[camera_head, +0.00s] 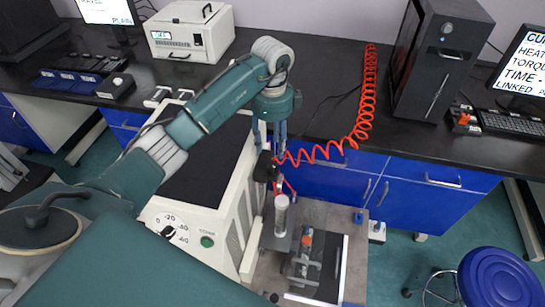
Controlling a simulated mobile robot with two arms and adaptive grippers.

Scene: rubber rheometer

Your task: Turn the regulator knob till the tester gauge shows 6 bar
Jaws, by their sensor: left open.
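My left gripper (270,150) points down, its fingers apart, over a small black fitting (265,168) that looks like the regulator. A red coiled hose runs to this fitting. The fingers stand at either side of its top; I cannot tell whether they touch it. The knob is mostly hidden by the gripper. Below the fitting hangs or stands a pale grey cylinder (281,212). I cannot make out a tester gauge reading in bar. My right gripper is not in view.
A white cabinet (232,200) with a dial (171,232) stands left of the gripper. The red coiled hose (362,110) crosses to the black bench (320,75). A metal fixture (305,260) lies below on a grey plate. A blue stool (500,278) stands at the right.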

